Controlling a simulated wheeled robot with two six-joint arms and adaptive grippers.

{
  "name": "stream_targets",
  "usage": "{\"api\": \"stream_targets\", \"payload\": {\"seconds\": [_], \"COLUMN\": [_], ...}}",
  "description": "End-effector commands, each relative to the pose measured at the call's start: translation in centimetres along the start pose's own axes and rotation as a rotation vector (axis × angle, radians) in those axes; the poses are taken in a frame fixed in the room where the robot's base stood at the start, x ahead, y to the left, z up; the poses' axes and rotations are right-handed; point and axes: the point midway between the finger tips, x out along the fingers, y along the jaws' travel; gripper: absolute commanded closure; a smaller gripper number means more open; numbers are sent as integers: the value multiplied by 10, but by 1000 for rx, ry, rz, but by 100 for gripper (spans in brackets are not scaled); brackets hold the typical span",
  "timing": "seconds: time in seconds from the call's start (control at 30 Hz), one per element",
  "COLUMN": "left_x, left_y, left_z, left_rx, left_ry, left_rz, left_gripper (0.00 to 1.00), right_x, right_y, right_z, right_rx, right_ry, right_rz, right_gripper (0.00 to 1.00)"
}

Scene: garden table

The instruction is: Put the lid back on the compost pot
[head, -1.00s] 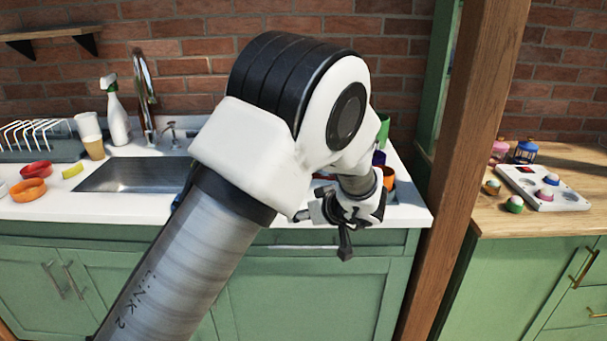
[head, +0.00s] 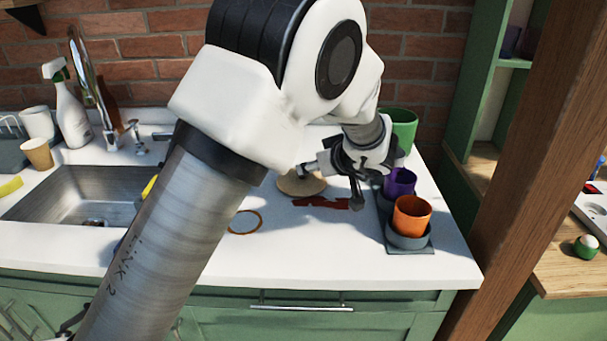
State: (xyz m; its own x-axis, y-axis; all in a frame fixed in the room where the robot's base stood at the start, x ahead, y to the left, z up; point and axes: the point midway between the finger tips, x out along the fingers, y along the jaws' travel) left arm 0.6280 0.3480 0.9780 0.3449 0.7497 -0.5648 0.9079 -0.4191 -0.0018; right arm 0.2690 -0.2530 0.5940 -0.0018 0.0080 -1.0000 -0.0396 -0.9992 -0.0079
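A round tan disc (head: 300,184), which looks like the lid, lies on the white counter right of the sink. My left gripper (head: 332,184) is above the counter at the disc's right. Its fingers are spread, one overlapping the disc in the picture; contact cannot be told. Nothing shows between them. A green pot (head: 404,127), possibly the compost pot, stands behind the gripper at the back right, partly hidden by my wrist. Its opening cannot be seen clearly. My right gripper is not in view.
A purple cup (head: 399,182) and an orange cup (head: 411,215) in a grey dish (head: 408,240) stand right of the gripper. A dark red flat item (head: 322,202) and an orange-rimmed ring (head: 245,222) lie nearby. A wooden post (head: 530,170) rises at the right. The front counter is clear.

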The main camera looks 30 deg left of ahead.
Motion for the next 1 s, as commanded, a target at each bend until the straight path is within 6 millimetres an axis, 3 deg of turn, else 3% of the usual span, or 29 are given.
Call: {"api": "stream_targets", "payload": {"seconds": [0.33,0.6,0.7,0.77,1.0], "left_x": [57,62,62,62,62], "left_y": [-4,-4,-4,-4,-5], "left_z": [6,5,5,5,6], "left_rx": [-1,0,0,0,1], "left_ry": [-2,0,0,0,-2], "left_rz": [-2,-1,-1,-1,-2], "left_gripper": [47,47,82,100,100], "right_x": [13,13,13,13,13], "right_y": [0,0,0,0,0], "right_z": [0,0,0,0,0], "right_rx": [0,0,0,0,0], "right_ry": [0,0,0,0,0], "right_rz": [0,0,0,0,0], "right_gripper": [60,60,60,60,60]}}
